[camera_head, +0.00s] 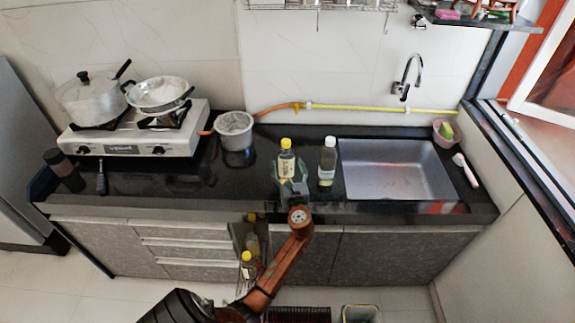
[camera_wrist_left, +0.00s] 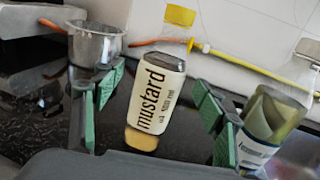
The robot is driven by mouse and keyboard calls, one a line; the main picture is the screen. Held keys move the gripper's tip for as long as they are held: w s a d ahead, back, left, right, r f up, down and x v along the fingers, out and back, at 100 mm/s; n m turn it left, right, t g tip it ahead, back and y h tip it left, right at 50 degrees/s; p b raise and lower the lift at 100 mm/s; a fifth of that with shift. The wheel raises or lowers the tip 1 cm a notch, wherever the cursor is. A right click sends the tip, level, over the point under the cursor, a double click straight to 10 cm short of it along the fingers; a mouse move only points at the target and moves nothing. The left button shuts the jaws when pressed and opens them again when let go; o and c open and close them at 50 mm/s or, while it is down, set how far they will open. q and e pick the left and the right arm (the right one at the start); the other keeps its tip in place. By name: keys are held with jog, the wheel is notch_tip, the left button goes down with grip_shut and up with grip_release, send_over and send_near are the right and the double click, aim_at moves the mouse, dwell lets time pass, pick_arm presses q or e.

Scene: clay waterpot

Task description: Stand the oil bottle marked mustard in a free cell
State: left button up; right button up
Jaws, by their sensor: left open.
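The mustard oil bottle (camera_head: 286,165), clear with a yellow cap and a pale label, stands upright on the black counter. In the left wrist view its label (camera_wrist_left: 158,95) reads "mustard". My left gripper (camera_head: 292,188) is at its near side, open. In the wrist view the green-padded fingers (camera_wrist_left: 158,115) are on either side of the bottle, with gaps visible at both sides. Below the counter, a narrow pull-out rack (camera_head: 262,268) holds bottles, one with a yellow cap (camera_head: 247,256). Its cells cannot be made out clearly. My right gripper is out of view.
A second bottle (camera_head: 327,162) with a pale cap stands close to the right, also near the right finger in the wrist view (camera_wrist_left: 268,125). A metal pot (camera_head: 235,130) stands behind left. The sink (camera_head: 385,175) lies right, the stove (camera_head: 135,135) left. The counter front edge is close.

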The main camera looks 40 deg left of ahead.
aim_at(288, 163)
pick_arm(q)
jog(key=x, duration=0.3)
jog(key=b+x, duration=0.1)
jog(key=shift+w+f, duration=0.2)
jog(key=shift+w, duration=0.45)
jog(key=shift+s+r, duration=0.3)
jog(key=shift+r, duration=0.1)
jog(key=shift+c, duration=0.2)
jog(key=shift+a+f, duration=0.1)
jog(key=shift+f, duration=0.1)
jog(key=c, duration=0.3)
jog(key=shift+a+f, duration=0.1)
jog(key=shift+a, duration=0.1)
jog(key=c, duration=0.3)
jog(key=shift+d, duration=0.1)
jog(key=c, duration=1)
jog(key=shift+w, duration=0.1)
jog(key=shift+c, duration=0.5)
pick_arm(e)
jog(key=shift+s+d+f, duration=0.1)
jog(key=shift+d+f, duration=0.1)
jog(key=shift+f, duration=0.6)
pick_arm(q)
jog(key=shift+r, duration=0.25)
